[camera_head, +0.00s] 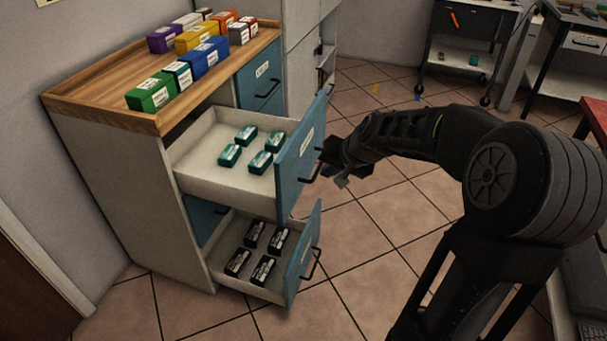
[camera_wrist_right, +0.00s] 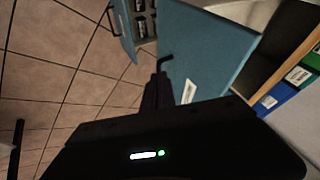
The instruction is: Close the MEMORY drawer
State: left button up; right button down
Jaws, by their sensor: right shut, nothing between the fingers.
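Two drawers of the cabinet stand open in the head view. The upper drawer (camera_head: 296,160) has a blue front and holds several green-and-white boxes (camera_head: 251,147). The lower drawer (camera_head: 303,255) holds several black boxes (camera_head: 257,252). Both fronts carry white labels, too small to read, so I cannot tell which is MEMORY. My right gripper (camera_head: 338,174) is shut and empty, just in front of the upper drawer's handle (camera_head: 311,171); I cannot tell whether it touches. In the right wrist view its fingers (camera_wrist_right: 157,92) point at the blue front (camera_wrist_right: 207,55), beside the handle (camera_wrist_right: 165,63). My left gripper is not in view.
The cabinet's wooden top (camera_head: 95,96) bears several coloured boxes. A closed blue drawer (camera_head: 262,82) is at the cabinet's right. Tiled floor (camera_head: 385,215) in front of the drawers is clear. A wheeled cart (camera_head: 470,45) stands at the back right.

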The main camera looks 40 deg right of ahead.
aim_at(297, 179)
jog(key=w+f, duration=0.2)
jog(key=w+a+f, duration=0.1)
jog(key=w+f, duration=0.1)
jog(key=w, duration=0.1)
jog(key=w+a+f, duration=0.1)
jog(key=w+f, duration=0.1)
jog(key=shift+w, duration=0.35)
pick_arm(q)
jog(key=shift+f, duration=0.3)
